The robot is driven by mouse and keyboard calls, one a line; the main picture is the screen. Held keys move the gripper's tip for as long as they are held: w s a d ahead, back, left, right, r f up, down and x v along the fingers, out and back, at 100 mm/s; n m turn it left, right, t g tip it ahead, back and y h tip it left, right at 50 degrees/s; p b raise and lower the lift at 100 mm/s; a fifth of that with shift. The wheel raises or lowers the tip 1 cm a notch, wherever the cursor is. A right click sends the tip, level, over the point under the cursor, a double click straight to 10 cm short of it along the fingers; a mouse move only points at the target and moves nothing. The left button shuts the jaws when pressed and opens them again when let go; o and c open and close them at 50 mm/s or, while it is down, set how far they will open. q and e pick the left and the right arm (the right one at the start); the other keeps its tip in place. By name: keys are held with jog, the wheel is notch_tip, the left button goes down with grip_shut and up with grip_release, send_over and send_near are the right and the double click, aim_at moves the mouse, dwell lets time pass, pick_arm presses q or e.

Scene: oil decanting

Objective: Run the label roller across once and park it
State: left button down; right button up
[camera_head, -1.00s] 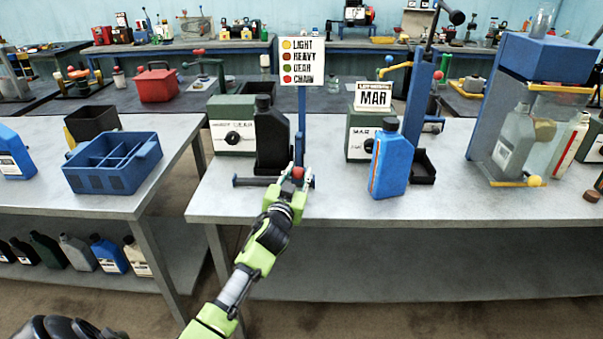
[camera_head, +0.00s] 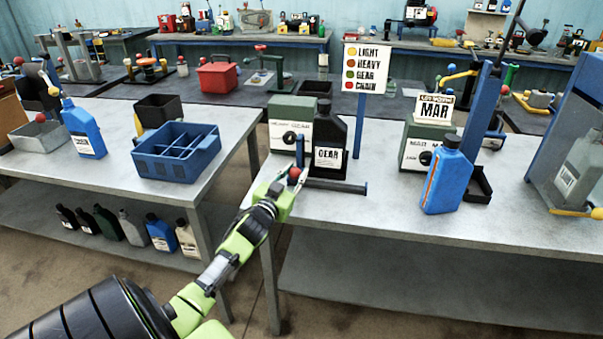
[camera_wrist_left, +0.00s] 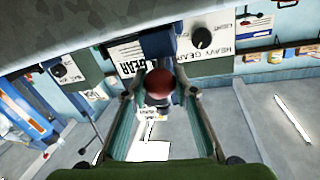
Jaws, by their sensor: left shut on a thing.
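The label roller's red ball knob (camera_head: 295,174) sits at the left end of a dark rail (camera_head: 338,186) along the bench's front. A short blue upright (camera_head: 300,150) stands at the knob. My left gripper (camera_head: 291,180) is shut on the knob; in the left wrist view the red ball (camera_wrist_left: 158,84) lies between the fingers. A black bottle (camera_head: 330,128) stands upright behind the rail, with a white GEAR label (camera_head: 328,158) on its front. The label also shows in the left wrist view (camera_wrist_left: 126,64). My right gripper is not in view.
A blue bottle (camera_head: 446,178) and a box with a MAR card (camera_head: 434,109) stand to the right. A sign (camera_head: 366,69) rises behind the rail. A blue divided crate (camera_head: 176,152) sits on the left bench, across a gap.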

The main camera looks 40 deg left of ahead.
pick_arm(q)
jog(key=shift+a, duration=0.15)
jog(key=c, duration=2)
grip_release()
jog(key=o, duration=0.4)
jog(key=shift+s+a, duration=0.2)
jog(key=shift+c, duration=0.2)
jog(key=shift+d, duration=0.15)
jog(key=shift+s+d, duration=0.15)
jog(key=shift+s, duration=0.1)
jog(key=v, duration=1.1)
jog(key=shift+s, duration=0.25)
